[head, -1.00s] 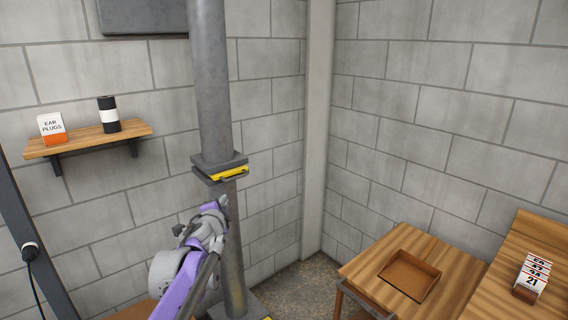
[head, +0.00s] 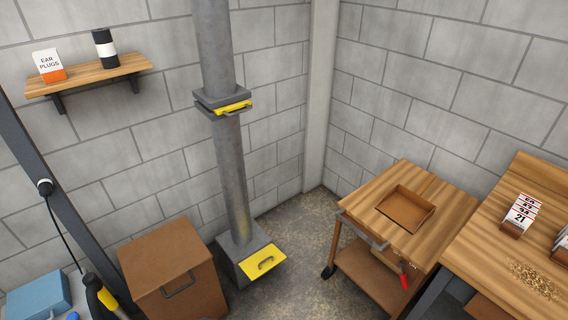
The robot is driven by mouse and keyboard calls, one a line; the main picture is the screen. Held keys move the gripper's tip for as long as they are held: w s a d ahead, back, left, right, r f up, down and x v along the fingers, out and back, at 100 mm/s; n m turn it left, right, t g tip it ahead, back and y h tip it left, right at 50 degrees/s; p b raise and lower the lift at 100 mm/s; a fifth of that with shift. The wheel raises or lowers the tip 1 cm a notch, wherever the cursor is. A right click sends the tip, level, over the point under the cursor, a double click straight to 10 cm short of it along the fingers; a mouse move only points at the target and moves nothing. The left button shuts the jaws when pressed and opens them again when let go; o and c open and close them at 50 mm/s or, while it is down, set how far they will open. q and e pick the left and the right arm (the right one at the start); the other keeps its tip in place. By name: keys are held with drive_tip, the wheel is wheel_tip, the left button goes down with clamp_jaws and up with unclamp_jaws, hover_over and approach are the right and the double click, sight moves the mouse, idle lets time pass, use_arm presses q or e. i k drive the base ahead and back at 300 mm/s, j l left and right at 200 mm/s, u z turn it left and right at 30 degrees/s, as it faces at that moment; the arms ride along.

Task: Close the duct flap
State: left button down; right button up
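A grey vertical duct (head: 231,165) runs down the wall near the corner. A yellow flap (head: 233,107) with a dark handle sits in a grey collar partway up the duct; only its front edge and handle show beyond the collar. A second yellow panel (head: 262,262) with a dark handle is on the grey box at the duct's foot. Neither gripper is in the head view.
A brown wooden box (head: 170,262) stands left of the duct's foot. A wooden cart (head: 436,190) carrying a brown tray (head: 428,213) stands right, beside a workbench (head: 483,222). A shelf (head: 95,80) is on the left wall. Speckled floor (head: 299,262) lies open between.

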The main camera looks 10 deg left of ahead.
sight(254, 265)
drive_tip(key=i+l+z, duration=0.1)
drive_tip(key=i+l, duration=0.2)
drive_tip(key=l, duration=0.25)
drive_tip(key=i+l+z, duration=0.1)
drive_tip(key=i+l, duration=0.25)
drive_tip(key=l, duration=0.15)
